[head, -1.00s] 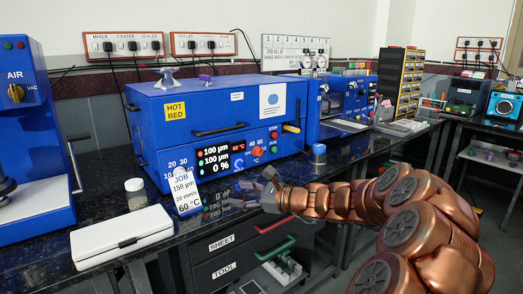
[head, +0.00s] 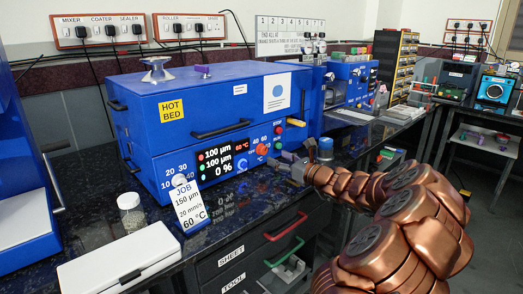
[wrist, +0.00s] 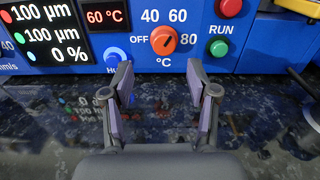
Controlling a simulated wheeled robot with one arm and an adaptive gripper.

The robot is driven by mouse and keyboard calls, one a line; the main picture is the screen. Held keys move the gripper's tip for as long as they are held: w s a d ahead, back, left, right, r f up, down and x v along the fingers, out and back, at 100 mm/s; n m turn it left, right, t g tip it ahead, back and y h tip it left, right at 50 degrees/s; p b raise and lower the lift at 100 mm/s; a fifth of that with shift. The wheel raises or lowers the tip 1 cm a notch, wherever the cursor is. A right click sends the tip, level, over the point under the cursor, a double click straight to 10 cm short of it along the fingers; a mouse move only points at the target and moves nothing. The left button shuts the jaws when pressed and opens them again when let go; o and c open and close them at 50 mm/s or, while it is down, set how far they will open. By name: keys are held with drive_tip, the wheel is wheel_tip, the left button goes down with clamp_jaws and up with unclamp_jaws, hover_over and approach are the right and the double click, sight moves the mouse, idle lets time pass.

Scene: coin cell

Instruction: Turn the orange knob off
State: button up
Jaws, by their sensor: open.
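The orange knob (wrist: 163,41) is on the blue hot-bed machine's front panel, above the °C label, with OFF to its left, 40 and 60 above and 80 to its right. Its pale pointer mark seems to lean up and right, but is too small to read exactly. The knob also shows in the head view (head: 262,149). My gripper (wrist: 160,78) is open and empty, its two purple-padded fingers apart below the knob in the wrist view, not touching it. In the head view my gripper (head: 287,163) is just right of the knob, in front of the panel.
A green RUN button (wrist: 219,47) and a red button (wrist: 229,7) sit right of the knob; a blue knob (wrist: 113,58) is lower left. The display (wrist: 105,18) reads 60 °C. A blue-capped jar (head: 325,150) stands close right of my gripper. A job card (head: 187,206) leans in front.

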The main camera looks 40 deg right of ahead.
sight(265, 151)
drive_tip(key=shift+w+d+b, duration=0.15)
drive_tip(key=shift+w+b, duration=0.1)
drive_tip(key=shift+w, duration=1.45)
drive_tip(key=shift+w+d+b, duration=0.15)
drive_tip(key=shift+w+b, duration=0.05)
drive_tip(key=shift+w, duration=1.45)
clamp_jaws()
